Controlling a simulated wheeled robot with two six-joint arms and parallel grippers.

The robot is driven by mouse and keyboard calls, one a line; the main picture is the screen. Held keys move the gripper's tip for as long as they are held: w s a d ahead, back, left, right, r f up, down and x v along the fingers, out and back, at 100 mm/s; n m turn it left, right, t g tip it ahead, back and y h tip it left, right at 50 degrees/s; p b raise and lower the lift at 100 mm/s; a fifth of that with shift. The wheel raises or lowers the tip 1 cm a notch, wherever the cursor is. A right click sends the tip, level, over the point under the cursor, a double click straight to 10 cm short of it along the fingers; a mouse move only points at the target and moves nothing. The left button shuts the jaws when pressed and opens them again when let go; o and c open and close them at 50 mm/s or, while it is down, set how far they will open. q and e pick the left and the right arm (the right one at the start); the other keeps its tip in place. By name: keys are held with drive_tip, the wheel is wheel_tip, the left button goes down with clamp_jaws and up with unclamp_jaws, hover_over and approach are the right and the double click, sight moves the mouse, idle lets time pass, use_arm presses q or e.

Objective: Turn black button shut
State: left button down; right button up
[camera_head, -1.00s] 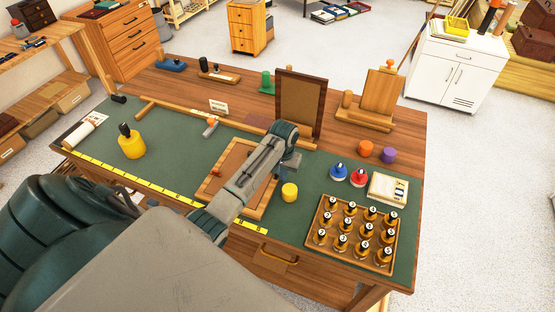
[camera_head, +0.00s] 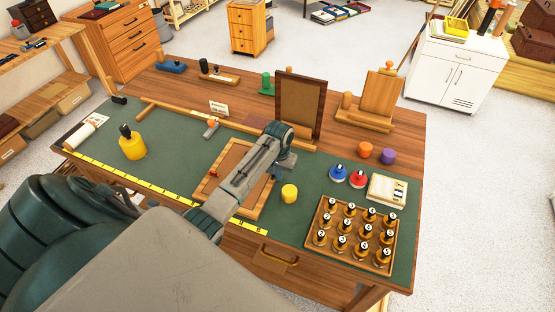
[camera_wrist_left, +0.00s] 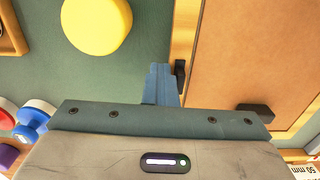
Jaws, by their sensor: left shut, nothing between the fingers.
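A wooden frame (camera_head: 236,146) lies on the green mat, partly covered by my left arm. In the left wrist view its light wood rail (camera_wrist_left: 187,30) and brown backing panel (camera_wrist_left: 250,50) show on the right. A black button (camera_wrist_left: 180,75) sits at the rail, just right of my fingertips. A second dark piece (camera_wrist_left: 256,112) shows farther right, partly hidden by my gripper body. My right gripper is out of view.
A yellow round piece (camera_head: 289,191) stands right of the frame. A tray of several numbered bottles (camera_head: 310,237) is at the front right. An upright dark frame (camera_head: 299,100) stands behind my gripper. Blue (camera_head: 338,172) and red (camera_head: 358,178) knobbed pieces stand farther right.

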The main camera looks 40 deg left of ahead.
use_arm(q)
drive_tip(key=shift+s+a+p, duration=0.15)
drive_tip(key=shift+a, duration=0.35)
drive_tip(key=shift+s+a+p, duration=0.15)
drive_tip(key=shift+a, duration=0.35)
drive_tip(key=shift+s+a, duration=0.2)
drive_tip(key=shift+s, duration=0.1)
idle(0.9)
drive_tip(key=shift+r, duration=3.55)
